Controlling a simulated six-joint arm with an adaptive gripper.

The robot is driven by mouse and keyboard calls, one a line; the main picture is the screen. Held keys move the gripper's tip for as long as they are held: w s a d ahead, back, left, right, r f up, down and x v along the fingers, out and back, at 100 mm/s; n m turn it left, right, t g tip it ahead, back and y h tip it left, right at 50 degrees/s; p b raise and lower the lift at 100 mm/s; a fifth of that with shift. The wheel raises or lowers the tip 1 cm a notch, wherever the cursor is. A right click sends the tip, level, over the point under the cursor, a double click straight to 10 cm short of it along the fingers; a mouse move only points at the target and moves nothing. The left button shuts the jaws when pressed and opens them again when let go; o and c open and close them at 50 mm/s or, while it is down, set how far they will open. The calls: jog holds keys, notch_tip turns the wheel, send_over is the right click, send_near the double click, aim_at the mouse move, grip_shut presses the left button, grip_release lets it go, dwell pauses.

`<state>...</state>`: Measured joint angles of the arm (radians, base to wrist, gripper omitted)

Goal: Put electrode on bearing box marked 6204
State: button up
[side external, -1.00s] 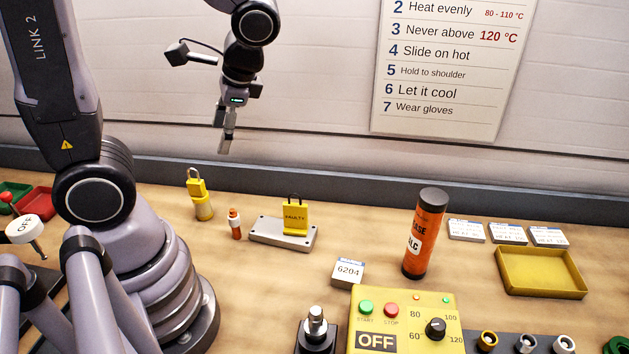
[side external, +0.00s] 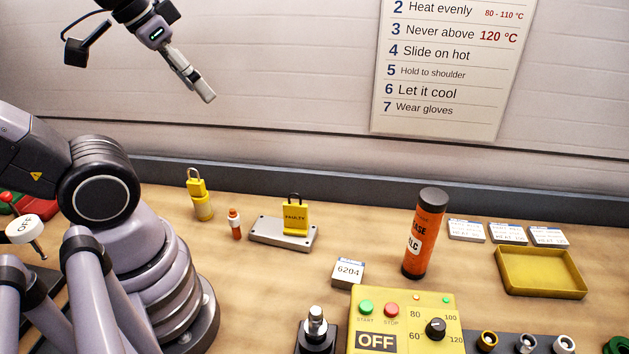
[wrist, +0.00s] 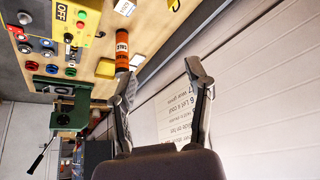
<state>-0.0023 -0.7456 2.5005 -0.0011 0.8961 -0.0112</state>
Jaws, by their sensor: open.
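The small white bearing box marked 6204 (side external: 348,273) stands on the wooden bench, just behind the yellow control box, in the side view. Its visible top is bare. I cannot make out an electrode for certain in either view. My gripper (side external: 206,96) is high in the air at upper left of the side view, in front of the wall and tilted down to the right. In the wrist view my gripper (wrist: 163,75) has its two fingers spread, with nothing between them.
A yellow control box (side external: 405,300) reads OFF. An orange grease tube (side external: 425,235) stands upright right of the bearing box. A grey plate (side external: 268,234) bears a yellow FAULTY lock (side external: 295,218). A small orange bottle (side external: 235,224) and yellow padlock (side external: 199,197) stand left. A yellow tray (side external: 541,273) looks empty.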

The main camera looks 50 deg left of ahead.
jog(key=w+a+f+n+g, duration=0.2)
jog(key=w+a+f+n, duration=0.35)
jog(key=n, duration=0.55)
jog(key=n+g, duration=0.4)
jog(key=n, duration=1.8)
send_over(232, 210)
notch_tip(232, 210, down, 21)
jog(key=shift+w, duration=0.1)
notch_tip(232, 210, down, 8)
jog(key=shift+r, duration=0.15)
jog(key=shift+f, duration=3.05)
grip_shut()
